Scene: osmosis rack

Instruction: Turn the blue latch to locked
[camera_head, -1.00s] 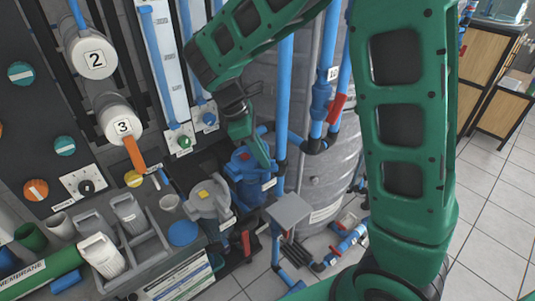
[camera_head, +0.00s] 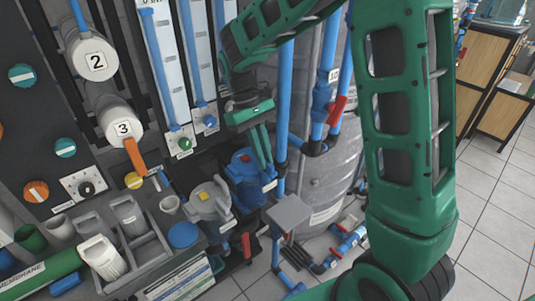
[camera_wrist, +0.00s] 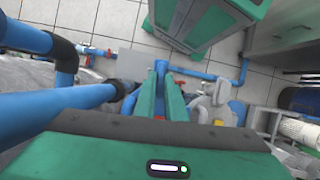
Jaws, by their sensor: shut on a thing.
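My green gripper (camera_head: 263,160) points down at the blue pump-like body (camera_head: 250,184) beside the grey tank. In the wrist view its two fingers (camera_wrist: 161,78) stand close together with a narrow blue part (camera_wrist: 161,67) between their tips. The gripper is shut on this part, which I take to be the blue latch. The fingertips hide much of it. Its exact angle and any lock marking cannot be read.
A grey pump with a yellow top (camera_head: 208,199) stands just left. Blue vertical pipes (camera_head: 284,100) and the grey tank (camera_head: 340,170) are close on the right. Tiled floor (camera_head: 490,200) is free at right.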

